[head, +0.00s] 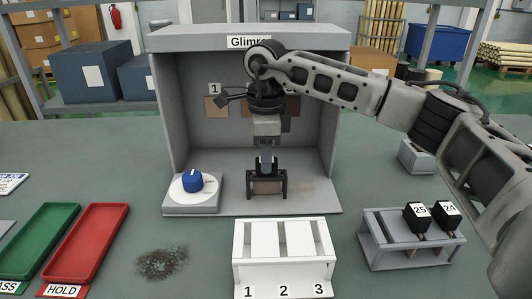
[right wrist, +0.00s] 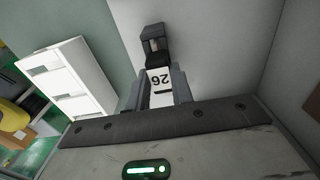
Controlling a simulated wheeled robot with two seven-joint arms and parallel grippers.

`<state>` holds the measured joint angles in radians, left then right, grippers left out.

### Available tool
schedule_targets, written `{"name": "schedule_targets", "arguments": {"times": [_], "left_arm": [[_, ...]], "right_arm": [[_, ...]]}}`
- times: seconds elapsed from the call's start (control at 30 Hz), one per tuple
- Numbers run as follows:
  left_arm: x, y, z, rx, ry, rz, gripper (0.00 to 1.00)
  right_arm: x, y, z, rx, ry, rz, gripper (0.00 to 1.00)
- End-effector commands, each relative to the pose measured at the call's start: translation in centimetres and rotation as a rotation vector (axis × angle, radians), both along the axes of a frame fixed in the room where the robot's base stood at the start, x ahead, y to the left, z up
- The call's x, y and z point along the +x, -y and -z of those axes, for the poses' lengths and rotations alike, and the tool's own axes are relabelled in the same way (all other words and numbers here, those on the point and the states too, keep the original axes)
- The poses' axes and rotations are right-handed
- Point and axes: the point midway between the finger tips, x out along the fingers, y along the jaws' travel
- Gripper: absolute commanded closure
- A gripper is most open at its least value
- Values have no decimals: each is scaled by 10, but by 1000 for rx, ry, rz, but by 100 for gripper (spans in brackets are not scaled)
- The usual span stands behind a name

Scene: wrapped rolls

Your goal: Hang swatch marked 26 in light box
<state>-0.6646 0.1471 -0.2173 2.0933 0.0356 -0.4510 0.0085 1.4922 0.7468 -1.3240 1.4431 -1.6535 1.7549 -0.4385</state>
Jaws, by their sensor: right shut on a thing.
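The light box (head: 325,110) is a grey open-front booth at the centre of the table. Its back wall carries a label 1 (head: 214,89) and brown patches (head: 216,107), partly hidden by my right arm. My right gripper (head: 267,190) points down inside the box, low near the front of its floor. It is shut on the swatch marked 26 (right wrist: 160,78), whose white label and dark end show between the fingers in the right wrist view. In the head view a brownish face shows between the fingers. My left gripper is not in view.
A white rack numbered 1 to 3 (head: 240,262) stands before the box. A grey rack (head: 375,250) at right holds swatches 25 (head: 416,215) and 24 (head: 447,212). Red (head: 90,240) and green trays (head: 45,238) lie left.

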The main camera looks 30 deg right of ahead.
Motion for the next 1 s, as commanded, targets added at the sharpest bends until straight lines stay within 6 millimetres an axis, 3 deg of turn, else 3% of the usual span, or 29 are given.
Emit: {"name": "schedule_targets", "arguments": {"times": [0.2, 0.23, 0.3, 0.73, 0.83, 1.0], "left_arm": [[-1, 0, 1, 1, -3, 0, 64], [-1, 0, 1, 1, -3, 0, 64], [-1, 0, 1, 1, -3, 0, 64], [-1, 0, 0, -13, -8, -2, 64], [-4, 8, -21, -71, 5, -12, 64], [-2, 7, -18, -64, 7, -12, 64]], "right_arm": [[0, 0, 0, 0, 1, 0, 100], [0, 0, 0, 0, 1, 0, 72], [0, 0, 0, 0, 1, 0, 52], [0, 0, 0, 0, 0, 0, 52], [0, 0, -1, 0, 1, 0, 52], [1, 0, -46, 1, 6, 0, 52]]}}
